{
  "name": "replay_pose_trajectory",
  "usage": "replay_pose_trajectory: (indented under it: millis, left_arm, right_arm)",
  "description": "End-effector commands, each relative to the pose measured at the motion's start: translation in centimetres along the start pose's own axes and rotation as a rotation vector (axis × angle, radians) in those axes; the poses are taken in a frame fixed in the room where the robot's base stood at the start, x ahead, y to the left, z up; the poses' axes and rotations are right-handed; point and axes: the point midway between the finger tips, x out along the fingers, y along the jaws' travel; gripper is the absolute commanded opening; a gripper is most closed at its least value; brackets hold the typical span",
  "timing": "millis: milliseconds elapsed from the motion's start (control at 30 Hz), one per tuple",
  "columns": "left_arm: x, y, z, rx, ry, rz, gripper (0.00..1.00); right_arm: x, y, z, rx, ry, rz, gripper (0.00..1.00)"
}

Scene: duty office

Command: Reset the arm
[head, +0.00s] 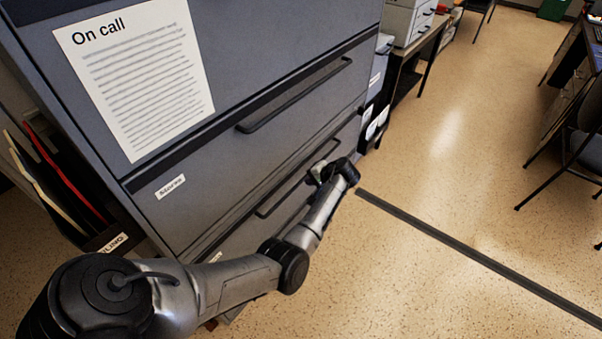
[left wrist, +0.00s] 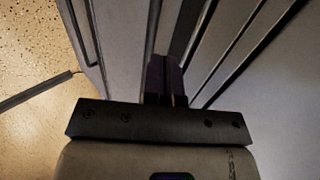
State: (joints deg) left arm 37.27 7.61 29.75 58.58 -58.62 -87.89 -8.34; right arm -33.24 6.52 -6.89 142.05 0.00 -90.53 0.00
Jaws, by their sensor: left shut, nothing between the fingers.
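My left arm comes in from the lower left in the head view and reaches along the front of a grey drawer cabinet (head: 215,205). My left gripper (head: 322,168) is beside the cabinet's right part, near a lower drawer's dark handle (head: 290,180). In the left wrist view the left gripper's fingers (left wrist: 167,80) are together with nothing between them, close to the cabinet front (left wrist: 120,40). Whether they touch the cabinet I cannot tell. My right gripper is in neither view.
An "On call" sheet (head: 137,75) is on the cabinet front. Red and cream folders (head: 65,170) stand at the left. A side table (head: 420,48) holds grey drawer units (head: 408,20). A dark strip (head: 470,250) crosses the open floor. A chair (head: 585,140) stands at the right.

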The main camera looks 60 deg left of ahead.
Motion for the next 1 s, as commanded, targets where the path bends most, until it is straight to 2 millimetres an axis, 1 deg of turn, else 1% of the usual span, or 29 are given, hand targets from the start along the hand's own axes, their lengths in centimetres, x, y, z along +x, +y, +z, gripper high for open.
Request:
replay_pose_trajectory:
  millis: [33,100,233,400,600,867,933,1000]
  left_arm:
    - [-1.4,-0.4,0.0,0.000,0.001,0.000,0.00]
    - [-2.7,-0.3,0.0,0.000,0.002,0.000,0.00]
    - [-4.6,-0.2,-0.1,0.001,0.001,0.000,0.00]
    - [-6.1,-0.1,0.0,0.000,0.000,0.001,0.00]
    - [-6.8,0.0,-0.1,-0.001,0.001,0.000,0.00]
    - [-6.8,0.1,-0.1,-0.024,0.004,0.004,0.00]
    - [-6.8,0.8,-0.2,-0.037,0.011,0.048,0.00]
    - [-7.5,0.8,-0.7,-0.077,0.040,0.114,0.00]
  right_arm:
    - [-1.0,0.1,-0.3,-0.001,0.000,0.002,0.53]
    - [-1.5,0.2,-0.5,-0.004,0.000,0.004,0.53]
    - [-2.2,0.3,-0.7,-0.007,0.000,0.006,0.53]
    - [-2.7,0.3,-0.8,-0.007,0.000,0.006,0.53]
    - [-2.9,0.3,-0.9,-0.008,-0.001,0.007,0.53]
    - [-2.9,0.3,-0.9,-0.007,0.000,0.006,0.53]
    - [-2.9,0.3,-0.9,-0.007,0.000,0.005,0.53]
    - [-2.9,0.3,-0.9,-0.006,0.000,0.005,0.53]
